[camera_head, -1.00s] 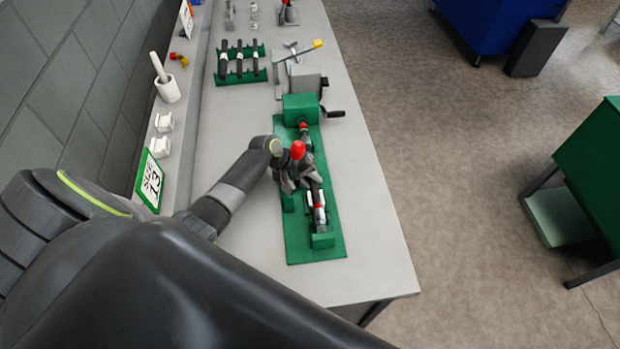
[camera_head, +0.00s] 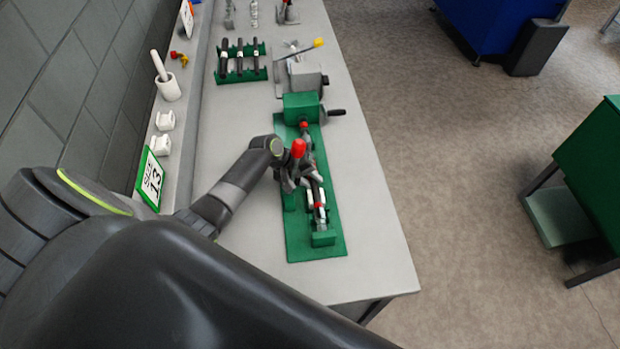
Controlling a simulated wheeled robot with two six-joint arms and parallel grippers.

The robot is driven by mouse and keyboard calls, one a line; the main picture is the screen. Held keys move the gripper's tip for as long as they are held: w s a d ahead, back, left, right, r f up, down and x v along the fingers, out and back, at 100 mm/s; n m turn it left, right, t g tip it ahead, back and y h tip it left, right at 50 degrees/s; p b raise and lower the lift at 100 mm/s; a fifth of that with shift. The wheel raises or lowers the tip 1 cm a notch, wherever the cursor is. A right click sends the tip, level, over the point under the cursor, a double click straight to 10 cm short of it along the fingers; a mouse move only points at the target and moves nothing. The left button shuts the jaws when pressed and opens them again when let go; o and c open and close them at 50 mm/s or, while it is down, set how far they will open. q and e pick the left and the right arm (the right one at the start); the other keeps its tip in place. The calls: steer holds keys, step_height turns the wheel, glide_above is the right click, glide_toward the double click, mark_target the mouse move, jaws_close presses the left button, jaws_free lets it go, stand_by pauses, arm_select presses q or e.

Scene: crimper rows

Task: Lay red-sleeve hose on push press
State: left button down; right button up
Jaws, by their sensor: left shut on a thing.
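The push press (camera_head: 301,107) is a green machine with a long green base plate (camera_head: 298,238) and a black crank handle at its right. The red-sleeve hose (camera_head: 318,196) is a dark hose with a red band and light fittings. It lies lengthwise along the right part of the press plate, its near end by the green block at the front. My left gripper (camera_head: 310,182) is over the plate, shut on the hose near its middle. The gripper hides part of the hose, and I cannot tell whether it rests fully in the press. My right gripper is not in view.
A green rack (camera_head: 241,79) with several dark hoses stands farther back. A yellow-tipped lever tool (camera_head: 318,43) is behind the press. A white cup (camera_head: 168,88), white blocks and a "13" sign (camera_head: 151,180) line the left ledge. The near table surface is clear.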

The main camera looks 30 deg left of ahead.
arm_select(q)
steer(key=c, duration=1.1)
jaws_free()
steer(key=shift+f, duration=0.15)
steer(key=shift+o, duration=0.2)
steer(key=shift+s, duration=0.1)
steer(key=b+v, duration=0.1)
steer(key=v, duration=1.6)
steer(key=shift+r+b, duration=0.25)
steer(key=shift+b, duration=0.15)
